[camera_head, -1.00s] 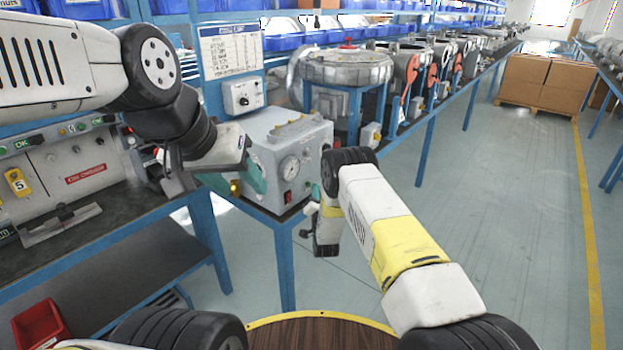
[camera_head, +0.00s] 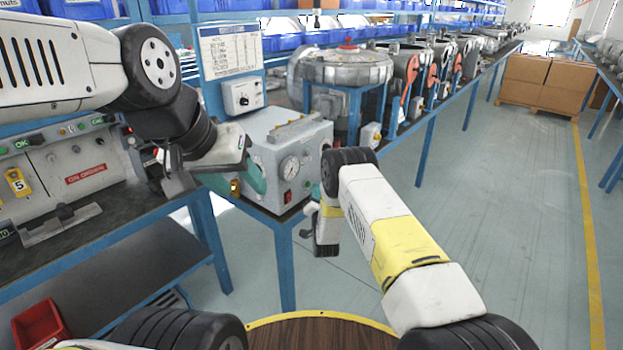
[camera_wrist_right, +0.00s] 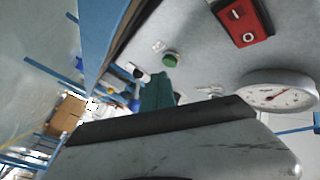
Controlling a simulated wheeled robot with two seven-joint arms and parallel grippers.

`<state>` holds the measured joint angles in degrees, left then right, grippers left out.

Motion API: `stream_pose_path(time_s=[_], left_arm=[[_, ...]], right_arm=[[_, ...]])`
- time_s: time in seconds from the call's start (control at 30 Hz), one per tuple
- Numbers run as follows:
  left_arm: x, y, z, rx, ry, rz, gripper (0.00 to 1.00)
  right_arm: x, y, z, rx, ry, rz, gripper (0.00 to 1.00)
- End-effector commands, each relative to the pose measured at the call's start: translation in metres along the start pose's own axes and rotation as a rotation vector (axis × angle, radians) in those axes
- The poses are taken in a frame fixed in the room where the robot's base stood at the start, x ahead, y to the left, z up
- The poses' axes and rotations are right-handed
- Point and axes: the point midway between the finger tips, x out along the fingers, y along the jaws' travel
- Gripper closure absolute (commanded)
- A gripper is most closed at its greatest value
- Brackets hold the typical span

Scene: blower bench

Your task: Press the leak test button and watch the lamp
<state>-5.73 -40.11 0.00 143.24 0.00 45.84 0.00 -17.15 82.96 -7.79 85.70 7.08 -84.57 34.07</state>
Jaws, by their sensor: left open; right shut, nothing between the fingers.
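The grey test box (camera_head: 264,160) stands on the bench corner with a round gauge (camera_head: 289,168) and a red rocker switch (camera_head: 287,196) on its front. In the right wrist view, a small green round part (camera_wrist_right: 171,58) sits on the panel near the red switch (camera_wrist_right: 243,22) and the gauge (camera_wrist_right: 280,97); I cannot tell whether it is button or lamp. My right gripper (camera_head: 314,194) is shut and empty at the panel's right side. Its teal fingertip (camera_wrist_right: 158,92) appears just below the green part; contact is unclear. My left gripper (camera_head: 234,183) is open at the box's left side, near a brass fitting.
A control panel (camera_head: 72,165) stands on the bench at left, with a red bin (camera_head: 40,328) below. A white knob box (camera_head: 243,97) hangs behind the test box. Blower housings (camera_head: 345,68) line the bench beyond. Open floor (camera_head: 500,210) lies to the right.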

Motion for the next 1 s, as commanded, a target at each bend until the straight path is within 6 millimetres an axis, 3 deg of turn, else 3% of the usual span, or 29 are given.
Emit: stream_pose_path(time_s=[1.0], left_arm=[[0.0,0.0,0.0,0.0,0.0,0.0,0.49]], right_arm=[[0.0063,-0.0047,0.0044,0.0,0.0,0.0,1.0]])
